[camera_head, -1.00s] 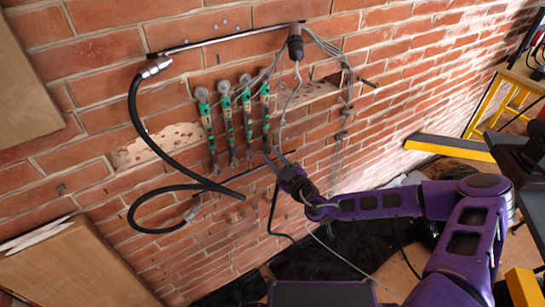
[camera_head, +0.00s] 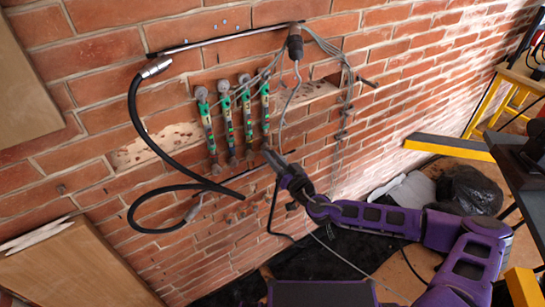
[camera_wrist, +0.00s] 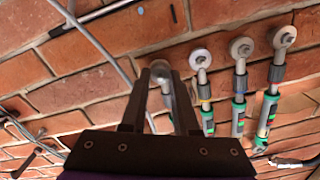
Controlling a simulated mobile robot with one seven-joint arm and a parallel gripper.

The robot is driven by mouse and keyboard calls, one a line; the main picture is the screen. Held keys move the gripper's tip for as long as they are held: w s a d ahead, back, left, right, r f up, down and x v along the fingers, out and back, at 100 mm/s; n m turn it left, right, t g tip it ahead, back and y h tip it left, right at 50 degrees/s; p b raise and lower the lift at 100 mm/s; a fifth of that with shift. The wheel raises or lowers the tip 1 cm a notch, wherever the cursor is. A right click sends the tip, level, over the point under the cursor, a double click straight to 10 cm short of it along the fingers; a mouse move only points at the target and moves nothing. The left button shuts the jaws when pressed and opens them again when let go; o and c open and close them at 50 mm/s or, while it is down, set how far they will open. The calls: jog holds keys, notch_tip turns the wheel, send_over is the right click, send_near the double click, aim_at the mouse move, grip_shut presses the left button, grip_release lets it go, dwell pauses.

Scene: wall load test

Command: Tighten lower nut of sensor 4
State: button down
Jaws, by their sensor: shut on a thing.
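Several green-and-black sensors hang in a row on the brick wall in the head view, each with a round fitting at its upper and lower end. The rightmost sensor (camera_head: 265,103) is the one at my gripper (camera_head: 269,157). In the wrist view the row appears flipped, with its lower nuts at the top. My gripper (camera_wrist: 162,78) is shut on the leftmost lower nut (camera_wrist: 161,68) there, with one finger on each side. The fingers partly hide this nut and its sensor. The neighbouring lower nuts (camera_wrist: 200,59) stand free to the right. I cannot read sensor numbers.
A black hose (camera_head: 134,115) loops left of the sensors. Grey cables (camera_head: 340,60) hang close on the right, and a thin cable runs down past my gripper. A yellow-and-black bar (camera_head: 450,147) and a black bag (camera_head: 470,190) lie to the right.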

jog(key=m, duration=0.6)
jog(key=shift+f+m, duration=0.15)
jog(key=shift+m, duration=0.15)
dwell(0.5)
jog(key=c, duration=0.7)
grip_release()
jog(key=shift+o, duration=0.2)
jog(key=b+v, duration=0.2)
jog(key=v, duration=1.5)
jog(key=shift+s+d, duration=0.2)
